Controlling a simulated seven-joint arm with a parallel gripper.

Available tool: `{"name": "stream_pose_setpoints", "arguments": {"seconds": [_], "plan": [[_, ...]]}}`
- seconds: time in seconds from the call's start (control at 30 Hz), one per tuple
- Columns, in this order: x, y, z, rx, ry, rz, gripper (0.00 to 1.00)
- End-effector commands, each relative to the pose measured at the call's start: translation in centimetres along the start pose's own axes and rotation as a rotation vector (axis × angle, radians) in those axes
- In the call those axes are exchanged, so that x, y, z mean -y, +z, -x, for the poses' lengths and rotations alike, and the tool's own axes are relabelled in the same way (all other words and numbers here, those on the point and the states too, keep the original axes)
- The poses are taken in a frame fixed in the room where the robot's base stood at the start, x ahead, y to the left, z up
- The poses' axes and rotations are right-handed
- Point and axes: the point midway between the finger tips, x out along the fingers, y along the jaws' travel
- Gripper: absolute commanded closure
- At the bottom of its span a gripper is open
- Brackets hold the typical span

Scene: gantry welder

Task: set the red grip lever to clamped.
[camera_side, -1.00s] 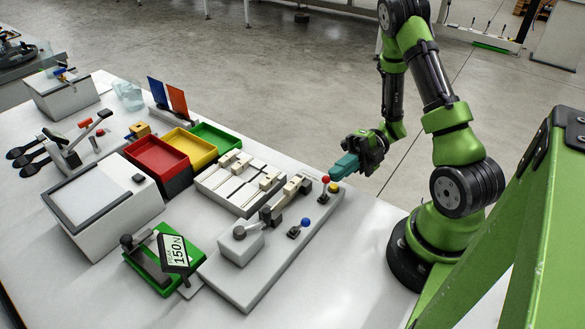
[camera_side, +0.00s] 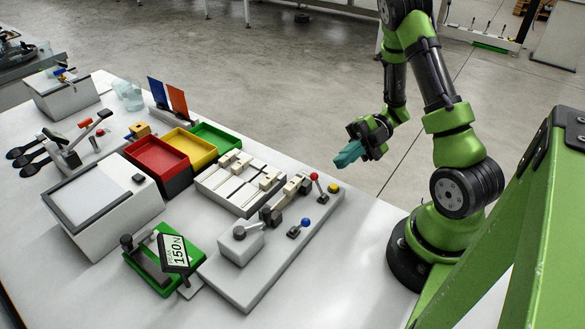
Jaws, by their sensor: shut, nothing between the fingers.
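My gripper (camera_side: 341,163) has teal fingers, which are shut and empty. It hangs above and to the right of the red ball, apart from it, pointing down and left. A similar lever with a blue ball (camera_side: 306,222) stands nearer on the same plate. No marking for clamped can be read.
A grey metal arm mechanism (camera_side: 270,213) and a slotted tray (camera_side: 222,188) lie to the left. Red, yellow and green bins (camera_side: 214,134) stand behind. The space right of the plate is free.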

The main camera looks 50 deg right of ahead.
Motion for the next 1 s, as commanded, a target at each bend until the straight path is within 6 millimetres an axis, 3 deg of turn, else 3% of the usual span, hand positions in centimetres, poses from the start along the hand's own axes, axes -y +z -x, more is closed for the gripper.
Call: {"name": "stream_pose_setpoints", "arguments": {"seconds": [0.2, 0.4, 0.6, 1.0], "plan": [[-0.1, -0.2, 5.3, 0.007, 0.003, 0.001, 1.0], [-0.1, -0.3, 8.8, 0.003, 0.001, 0.001, 1.0], [-0.2, -0.3, 10.2, 0.0, 0.001, 0.0, 1.0], [-0.1, -0.3, 10.3, -0.001, -0.003, 0.021, 1.0]]}}
